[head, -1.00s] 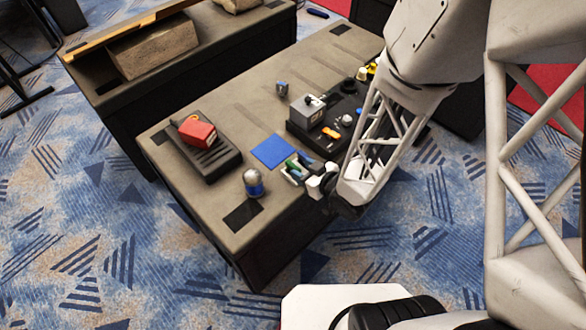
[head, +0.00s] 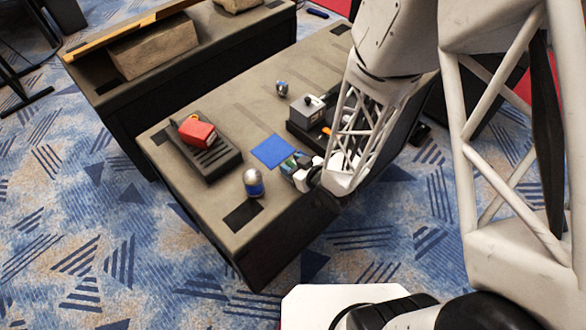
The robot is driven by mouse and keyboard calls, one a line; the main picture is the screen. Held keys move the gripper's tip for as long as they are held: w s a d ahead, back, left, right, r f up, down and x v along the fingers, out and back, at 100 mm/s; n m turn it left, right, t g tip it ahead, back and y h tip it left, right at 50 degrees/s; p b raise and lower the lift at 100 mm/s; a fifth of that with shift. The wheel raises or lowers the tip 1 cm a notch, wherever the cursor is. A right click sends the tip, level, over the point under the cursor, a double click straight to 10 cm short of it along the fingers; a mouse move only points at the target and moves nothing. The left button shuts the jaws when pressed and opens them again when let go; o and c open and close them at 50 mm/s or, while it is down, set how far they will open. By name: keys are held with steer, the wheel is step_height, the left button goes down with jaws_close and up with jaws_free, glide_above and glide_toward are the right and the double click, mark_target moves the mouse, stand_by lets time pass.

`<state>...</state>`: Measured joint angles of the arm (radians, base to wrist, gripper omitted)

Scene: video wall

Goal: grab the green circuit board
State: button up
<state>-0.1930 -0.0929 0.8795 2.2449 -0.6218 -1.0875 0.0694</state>
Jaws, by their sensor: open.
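A small green piece (head: 289,163), which looks like the green circuit board, shows at the lower right of the blue square (head: 272,151) on the near table. It is mostly hidden by my gripper, so its outline is unclear. My gripper (head: 293,170) is open, low at the table's near right edge, with its fingers right at the green piece. I cannot tell whether the fingers touch it or whether it lies between them.
A silver and blue capsule (head: 253,182) stands left of my gripper. A red object (head: 197,131) lies on a black ridged tray (head: 215,158). A grey box (head: 304,112) and a small cup-like item (head: 282,88) stand farther back. My arm hides the table's right part.

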jaws_close()
steer(key=shift+r, duration=0.15)
stand_by(0.4)
steer(key=shift+r, duration=1)
steer(key=shift+s+d+r, duration=0.15)
steer(key=shift+s+r, duration=0.15)
steer(key=shift+r, duration=0.4)
steer(key=s+d+r, duration=0.1)
steer(key=s+d, duration=0.4)
steer(key=s, duration=0.9)
steer(key=shift+s+d+r, duration=0.2)
